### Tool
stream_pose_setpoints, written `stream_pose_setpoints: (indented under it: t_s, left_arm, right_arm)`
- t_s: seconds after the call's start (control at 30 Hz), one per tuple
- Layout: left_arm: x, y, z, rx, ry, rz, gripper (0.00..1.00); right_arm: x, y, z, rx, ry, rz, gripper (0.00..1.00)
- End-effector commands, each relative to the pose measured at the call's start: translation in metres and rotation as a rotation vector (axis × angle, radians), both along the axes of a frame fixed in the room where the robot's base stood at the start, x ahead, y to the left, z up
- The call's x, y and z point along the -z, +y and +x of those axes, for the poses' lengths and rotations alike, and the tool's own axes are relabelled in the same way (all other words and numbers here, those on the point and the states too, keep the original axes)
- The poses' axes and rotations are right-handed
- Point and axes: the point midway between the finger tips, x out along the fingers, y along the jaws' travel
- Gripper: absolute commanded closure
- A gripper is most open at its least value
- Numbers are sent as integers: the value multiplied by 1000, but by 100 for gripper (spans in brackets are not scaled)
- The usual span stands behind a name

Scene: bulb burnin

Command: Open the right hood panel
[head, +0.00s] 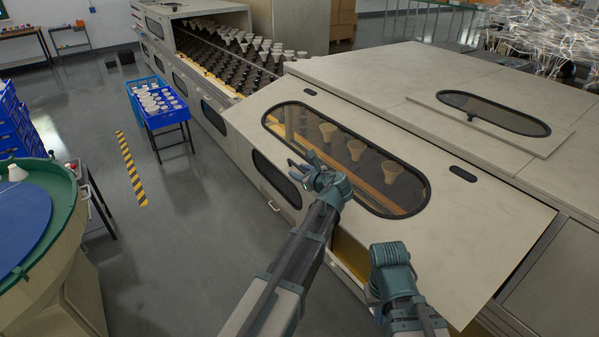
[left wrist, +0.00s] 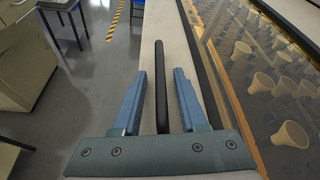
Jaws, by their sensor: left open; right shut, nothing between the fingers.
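The hood panel (head: 470,225) is a large beige sloping sheet with a black-rimmed oval window on the near machine, with pale cone-shaped parts behind the glass. A yellowish strip shows below its lower edge. My left gripper (head: 303,163) is over the panel's window side, fingers apart. In the left wrist view, a black bar (left wrist: 162,75) lies in line between the open blue fingers of that gripper (left wrist: 158,95); contact cannot be told. My right gripper (head: 390,255) is shut and empty in front of the panel's lower part. Its fingertips are hard to make out.
A second oval-window lid (head: 495,112) lies on the flat machine top. A conveyor (head: 230,50) with rows of cones runs to the back left. A blue tray (head: 165,112) on a stand and a green-rimmed round table (head: 75,215) stand left. Grey floor lies between.

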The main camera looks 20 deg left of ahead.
Motion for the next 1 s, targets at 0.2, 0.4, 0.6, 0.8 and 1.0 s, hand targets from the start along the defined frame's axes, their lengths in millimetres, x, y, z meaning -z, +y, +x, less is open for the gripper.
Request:
stream_pose_setpoints:
  t_s: [0.2, 0.4, 0.6, 0.8, 1.0]
  left_arm:
    - [-8, -11, -11, 3, 0, -2, 56]
    - [-25, -39, -40, 5, 0, 0, 56]
    - [-40, -66, -66, 4, 0, -1, 56]
    - [-49, -84, -84, 1, 0, 1, 56]
    - [-51, -91, -90, 1, 0, 0, 56]
  right_arm:
    - [-8, 0, 0, 0, 0, 0, 100]
    - [-25, 0, 0, 0, 0, 0, 100]
    - [-40, 0, 0, 0, 0, 0, 100]
    - [-49, -1, 1, 1, -2, -2, 100]
    - [-51, -1, 2, 2, -3, -3, 100]
